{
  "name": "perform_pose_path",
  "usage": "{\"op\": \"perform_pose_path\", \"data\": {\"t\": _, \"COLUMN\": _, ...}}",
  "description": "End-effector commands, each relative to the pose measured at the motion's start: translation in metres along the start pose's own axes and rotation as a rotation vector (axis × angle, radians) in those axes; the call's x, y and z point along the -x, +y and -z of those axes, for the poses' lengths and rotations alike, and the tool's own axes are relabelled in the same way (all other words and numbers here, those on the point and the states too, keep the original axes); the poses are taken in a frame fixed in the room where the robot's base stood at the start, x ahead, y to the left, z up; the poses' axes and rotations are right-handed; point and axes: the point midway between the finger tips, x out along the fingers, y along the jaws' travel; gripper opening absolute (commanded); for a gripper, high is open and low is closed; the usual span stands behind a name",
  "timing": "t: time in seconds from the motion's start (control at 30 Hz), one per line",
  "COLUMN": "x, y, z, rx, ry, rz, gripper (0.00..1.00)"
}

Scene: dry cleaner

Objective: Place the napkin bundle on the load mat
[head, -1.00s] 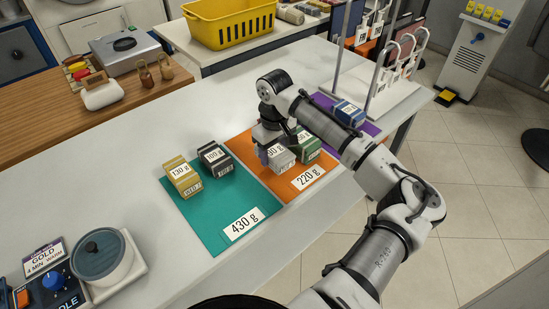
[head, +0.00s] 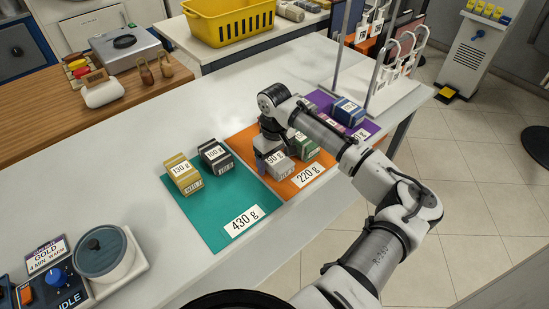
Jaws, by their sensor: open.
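The load mats are a teal mat (head: 208,222) labelled 430 g, an orange mat (head: 283,190) labelled 220 g, and a purple mat (head: 319,98) farther back. A gold bundle (head: 183,175) and a black bundle (head: 215,157) stand on the teal mat. A grey-white bundle (head: 281,166) and a green bundle (head: 306,148) stand on the orange mat. I cannot tell which bundle is the napkin one. My gripper (head: 268,155) is open, pointing down at the grey-white bundle's left and back side; its fingertips are partly hidden, so contact is unclear.
A pink bundle (head: 332,123) and a blue bundle (head: 348,111) are on the purple mat, behind my forearm. A white rack (head: 398,60) stands at the counter's right end. A lidded pot (head: 103,252) is front left. The counter's left middle is clear.

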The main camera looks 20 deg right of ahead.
Motion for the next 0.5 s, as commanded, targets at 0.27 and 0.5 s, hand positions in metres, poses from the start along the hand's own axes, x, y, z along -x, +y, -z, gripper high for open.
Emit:
{"op": "perform_pose_path", "data": {"t": 0.27, "x": 0.011, "y": 0.000, "z": 0.001, "rx": 0.000, "ry": 0.001, "rz": -0.001, "gripper": 0.78}}
{"op": "perform_pose_path", "data": {"t": 0.5, "x": 0.060, "y": 0.000, "z": 0.001, "rx": 0.000, "ry": 0.003, "rz": -0.002, "gripper": 0.78}}
